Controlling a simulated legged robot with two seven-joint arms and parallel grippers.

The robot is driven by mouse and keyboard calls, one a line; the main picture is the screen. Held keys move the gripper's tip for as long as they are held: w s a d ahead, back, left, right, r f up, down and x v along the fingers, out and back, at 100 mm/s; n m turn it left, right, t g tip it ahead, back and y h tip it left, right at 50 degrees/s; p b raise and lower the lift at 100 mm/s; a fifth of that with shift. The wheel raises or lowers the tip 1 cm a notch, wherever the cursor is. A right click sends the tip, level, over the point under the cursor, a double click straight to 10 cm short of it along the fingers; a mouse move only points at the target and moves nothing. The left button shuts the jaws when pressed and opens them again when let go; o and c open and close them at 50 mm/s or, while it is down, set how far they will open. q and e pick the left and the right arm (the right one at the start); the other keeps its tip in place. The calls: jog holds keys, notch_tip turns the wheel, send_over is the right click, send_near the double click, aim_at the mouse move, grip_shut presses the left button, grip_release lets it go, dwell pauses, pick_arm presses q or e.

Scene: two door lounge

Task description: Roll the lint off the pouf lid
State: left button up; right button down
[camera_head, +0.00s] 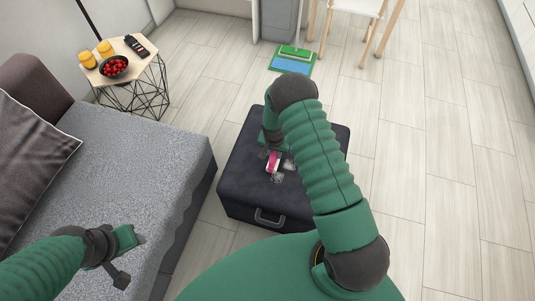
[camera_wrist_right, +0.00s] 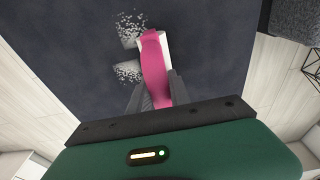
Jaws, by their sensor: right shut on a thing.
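The pouf (camera_head: 240,183) is a dark, box-shaped seat with a handle on its front side. White lint specks (camera_head: 287,163) lie on its lid, and they also show in two patches in the right wrist view (camera_wrist_right: 130,72). My right gripper (camera_wrist_right: 157,92) is shut on the pink handle of the lint roller (camera_wrist_right: 153,62), whose white roll shows beside the handle. The roller (camera_head: 273,161) is over the middle of the lid; I cannot tell whether it touches. My right arm hides part of the lid. My left gripper (camera_head: 130,255) is over the sofa, its fingers apart and nothing in them.
A grey sofa (camera_head: 120,140) with a dark cushion (camera_head: 32,160) stands left of the pouf. A side table (camera_head: 132,65) holds a bowl of red fruit (camera_head: 114,67), yellow drinks and a remote. A green and blue item (camera_head: 292,62) lies beyond. The floor at right is clear.

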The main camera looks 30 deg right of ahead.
jog(key=r, duration=0.1)
jog(key=r+p, duration=0.1)
jog(key=shift+d+r, duration=0.2)
jog(key=shift+r, duration=0.1)
jog(key=shift+d+r+p, duration=0.25)
jog(key=shift+r+p, duration=0.6)
jog(key=shift+r, duration=0.05)
jog(key=shift+a+r+p, duration=0.15)
jog(key=shift+r+p, duration=0.35)
jog(key=shift+r, duration=0.3)
jog(key=shift+a+r, duration=0.15)
jog(key=shift+r, duration=0.2)
pick_arm(q)
jog(key=v, duration=0.4)
jog(key=shift+w+a+r, duration=0.15)
jog(key=shift+a+r, duration=0.05)
jog(key=shift+r, duration=0.25)
jog(key=shift+d, duration=0.2)
pick_arm(e)
jog(key=shift+f, duration=0.15)
pick_arm(q)
jog(key=shift+d, duration=0.1)
